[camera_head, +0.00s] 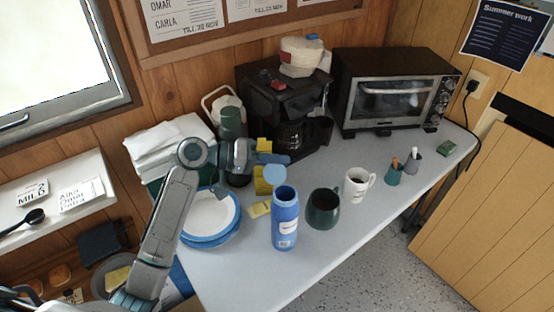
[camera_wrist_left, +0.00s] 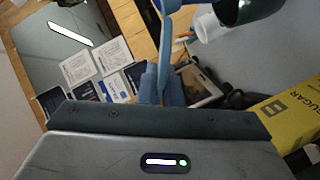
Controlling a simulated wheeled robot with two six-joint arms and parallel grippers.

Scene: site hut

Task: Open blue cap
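A blue bottle (camera_head: 285,222) with a white label stands upright on the table in the head view. Its top looks open, with a darker inside. A light blue round cap (camera_head: 275,174) is above and behind the bottle, apart from it. My left gripper (camera_head: 268,159) reaches in from the left with its fingers at the cap. In the left wrist view the fingers (camera_wrist_left: 160,86) are close together around a blue piece (camera_wrist_left: 166,35), which looks like the cap seen edge-on. My right gripper is not in view.
A dark green mug (camera_head: 323,210) stands right of the bottle, with a white mug (camera_head: 357,187) beyond it. Blue-rimmed plates (camera_head: 209,220) lie to the left. A yellow sugar box (camera_wrist_left: 292,118), coffee maker (camera_head: 285,105) and toaster oven (camera_head: 395,90) stand behind.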

